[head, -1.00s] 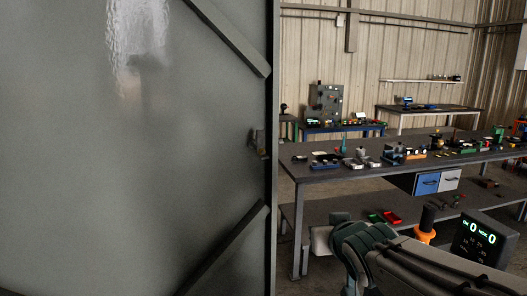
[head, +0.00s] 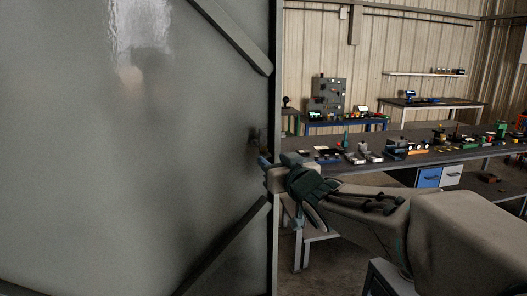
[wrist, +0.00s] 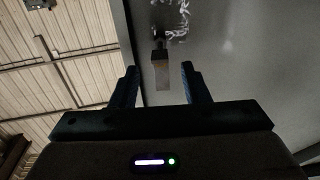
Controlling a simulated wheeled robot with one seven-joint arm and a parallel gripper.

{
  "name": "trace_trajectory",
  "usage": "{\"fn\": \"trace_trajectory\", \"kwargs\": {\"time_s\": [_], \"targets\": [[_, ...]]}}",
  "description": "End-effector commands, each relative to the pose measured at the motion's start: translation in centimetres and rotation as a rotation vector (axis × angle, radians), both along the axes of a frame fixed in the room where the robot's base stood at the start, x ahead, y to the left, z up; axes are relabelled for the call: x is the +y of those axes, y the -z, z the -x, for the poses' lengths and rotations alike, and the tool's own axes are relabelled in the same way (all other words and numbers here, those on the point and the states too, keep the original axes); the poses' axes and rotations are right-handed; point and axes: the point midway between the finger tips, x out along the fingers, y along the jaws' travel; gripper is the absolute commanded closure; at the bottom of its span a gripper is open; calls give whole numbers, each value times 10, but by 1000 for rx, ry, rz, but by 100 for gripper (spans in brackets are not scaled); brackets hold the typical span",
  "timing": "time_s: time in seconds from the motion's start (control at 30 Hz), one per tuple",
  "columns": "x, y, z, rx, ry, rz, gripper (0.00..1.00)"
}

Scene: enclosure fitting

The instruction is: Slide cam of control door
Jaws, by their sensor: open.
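The control door (head: 150,170) is a large grey panel with diagonal braces, filling the left of the head view. It also fills the right of the wrist view (wrist: 240,60). The cam (head: 262,136) is a small brownish block at the door's right edge. In the wrist view the cam (wrist: 161,72) hangs from a dark pivot, lined up between my two fingers. My gripper (head: 266,162) is just below the cam in the head view; in the wrist view its fingers (wrist: 159,82) are apart, with nothing clearly gripped. Whether they touch the cam, I cannot tell.
A long workbench (head: 440,158) with several small devices stands to the right, behind my arm. A grey control box (head: 326,93) stands on a far blue bench. Corrugated walls close the back. My forearm spans the lower right.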

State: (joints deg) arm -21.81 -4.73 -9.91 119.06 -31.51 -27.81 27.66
Motion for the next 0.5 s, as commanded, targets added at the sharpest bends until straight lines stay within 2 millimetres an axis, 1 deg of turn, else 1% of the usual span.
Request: {"fn": "trace_trajectory", "kwargs": {"time_s": [0.03, 0.2, 0.4, 0.5], "targets": [[4, -1, -8, 2, -1, 1, 58], [16, -1, -32, 1, 0, 2, 58], [26, -1, -53, 0, 0, 0, 58], [29, -1, -59, 0, 0, 0, 58]]}}
